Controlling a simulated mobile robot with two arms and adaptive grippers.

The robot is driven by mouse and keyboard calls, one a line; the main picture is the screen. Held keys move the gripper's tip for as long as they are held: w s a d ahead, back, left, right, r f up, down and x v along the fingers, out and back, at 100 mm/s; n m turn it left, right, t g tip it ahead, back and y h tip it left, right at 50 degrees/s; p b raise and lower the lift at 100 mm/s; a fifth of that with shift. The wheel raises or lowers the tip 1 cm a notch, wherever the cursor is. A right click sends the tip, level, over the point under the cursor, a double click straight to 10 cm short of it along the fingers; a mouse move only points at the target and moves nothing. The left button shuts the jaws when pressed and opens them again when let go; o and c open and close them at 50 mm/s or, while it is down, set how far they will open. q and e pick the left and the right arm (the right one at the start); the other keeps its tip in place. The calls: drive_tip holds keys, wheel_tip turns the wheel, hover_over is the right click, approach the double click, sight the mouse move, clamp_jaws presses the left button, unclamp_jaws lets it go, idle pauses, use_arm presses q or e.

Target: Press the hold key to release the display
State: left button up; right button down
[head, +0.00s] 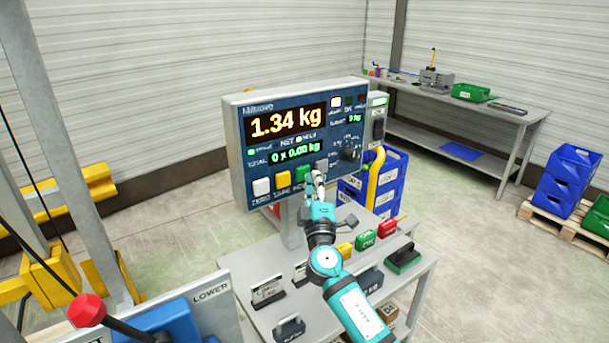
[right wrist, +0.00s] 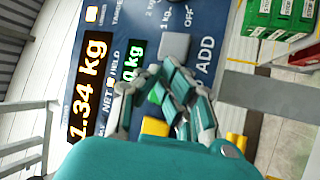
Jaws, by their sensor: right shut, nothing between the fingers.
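The weighing display (head: 238,150) stands on a post and reads 1.34 kg, with 0 x 0.00 kg below. A lit lamp shows beside the word HELD. Along its lower edge are a white ZERO key (head: 262,187), a yellow TARE key (head: 283,179), a green key (head: 303,173) with a partly hidden label, and a grey key (head: 321,165), labelled ADD in the right wrist view (right wrist: 174,45). My right gripper (head: 318,178) is shut and empty, its fingertips close in front of the green and grey keys. I cannot tell whether it touches one. My left gripper is out of view.
The grey table (head: 250,300) below bears small signs, weights and coloured blocks. Blue crates (head: 390,178) stand behind the display. A lever with a red knob (head: 86,310) is at lower left. A workbench (head: 510,112) stands far right; the floor between is clear.

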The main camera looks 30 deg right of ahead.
drive_tip(key=shift+w+b, duration=0.3)
drive_tip(key=shift+w, duration=0.1)
drive_tip(key=shift+s, duration=0.15)
idle(0.4)
drive_tip(key=shift+s, duration=0.7)
drive_tip(key=s, duration=0.5)
drive_tip(key=shift+d+p, duration=0.25)
drive_tip(key=shift+p, duration=0.1)
idle(0.5)
